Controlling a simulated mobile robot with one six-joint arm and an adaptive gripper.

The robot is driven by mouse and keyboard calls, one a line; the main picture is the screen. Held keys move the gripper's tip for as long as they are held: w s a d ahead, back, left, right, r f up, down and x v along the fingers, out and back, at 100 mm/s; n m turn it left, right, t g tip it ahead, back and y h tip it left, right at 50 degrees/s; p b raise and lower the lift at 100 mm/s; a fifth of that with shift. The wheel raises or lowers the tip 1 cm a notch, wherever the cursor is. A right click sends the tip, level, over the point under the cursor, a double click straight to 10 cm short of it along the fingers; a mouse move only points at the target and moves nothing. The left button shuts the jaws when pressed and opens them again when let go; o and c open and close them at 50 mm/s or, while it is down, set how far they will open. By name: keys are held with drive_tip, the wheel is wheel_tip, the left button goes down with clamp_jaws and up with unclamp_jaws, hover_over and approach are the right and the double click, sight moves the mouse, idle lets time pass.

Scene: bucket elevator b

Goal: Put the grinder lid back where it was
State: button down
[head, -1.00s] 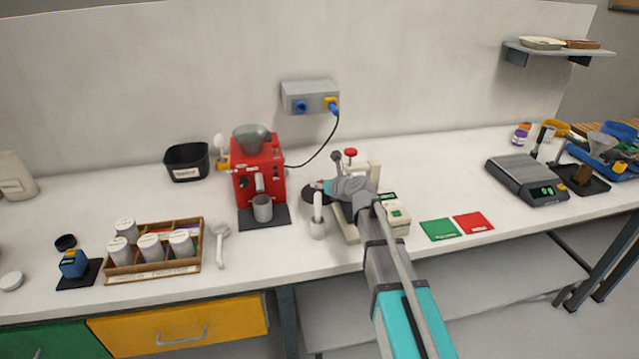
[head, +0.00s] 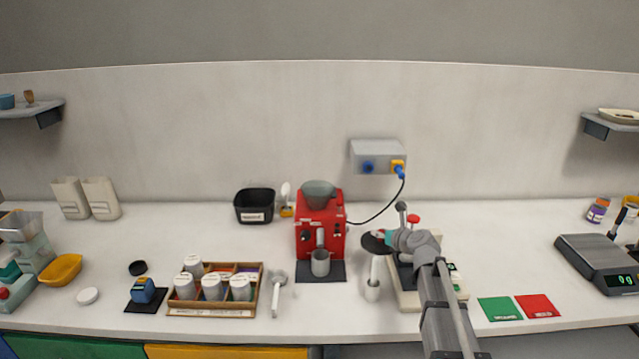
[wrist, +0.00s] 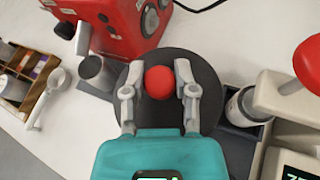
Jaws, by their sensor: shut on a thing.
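The grinder lid is a dark round disc with a red knob; in the head view the lid (head: 371,244) is held up over the counter. In the wrist view the lid (wrist: 203,68) fills the middle, and my gripper (wrist: 158,84) is shut on its red knob, one finger on each side. In the head view my gripper (head: 388,238) is to the right of the red grinder (head: 320,238). The grinder's grey hopper (head: 319,192) on top is uncovered. The red grinder (wrist: 115,20) shows at the top left of the wrist view, its hopper out of frame.
A metal cup (head: 320,263) stands before the grinder. A white upright tool (head: 373,280) and a pale machine with a red knob (head: 413,220) are close to my gripper. A black bin (head: 254,206) and a compartment tray (head: 212,312) lie left. A cable (head: 380,212) hangs behind.

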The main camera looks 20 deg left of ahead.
sight(380, 231)
wheel_tip(380, 231, up, 14)
drive_tip(key=p, duration=1.2)
drive_tip(key=shift+a+f, duration=0.1)
drive_tip(key=shift+f, duration=0.05)
